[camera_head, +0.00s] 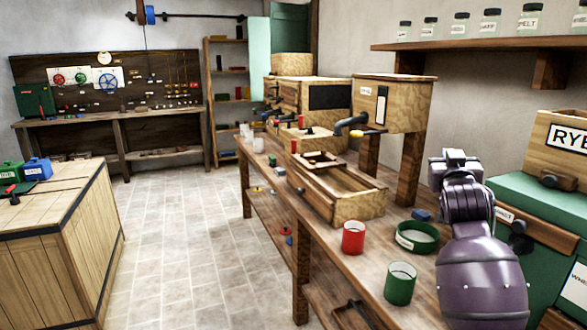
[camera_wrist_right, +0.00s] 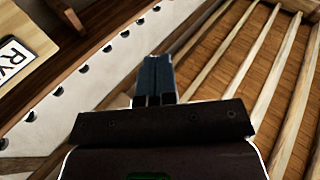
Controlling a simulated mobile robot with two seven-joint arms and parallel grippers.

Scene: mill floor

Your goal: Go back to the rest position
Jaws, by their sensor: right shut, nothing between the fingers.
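My right arm rises from the lower right in the head view, over the right end of the long wooden bench (camera_head: 330,240). My right gripper (camera_head: 455,158) is at its top end, beside the green bin with the RYE box. In the right wrist view the two dark fingers of the right gripper (camera_wrist_right: 155,68) lie together, shut with nothing between them. Wooden ceiling beams (camera_wrist_right: 240,60) show beyond them, so the wrist camera looks upward. My left gripper is in neither view.
A red cup (camera_head: 353,238), a green cup (camera_head: 400,283) and a round green dish (camera_head: 417,237) stand on the bench left of my arm. A wooden tray (camera_head: 358,208) lies behind them. The RYE box (camera_head: 560,140) is at right. A shelf of jars (camera_head: 480,43) hangs above. The tiled floor (camera_head: 185,240) is clear.

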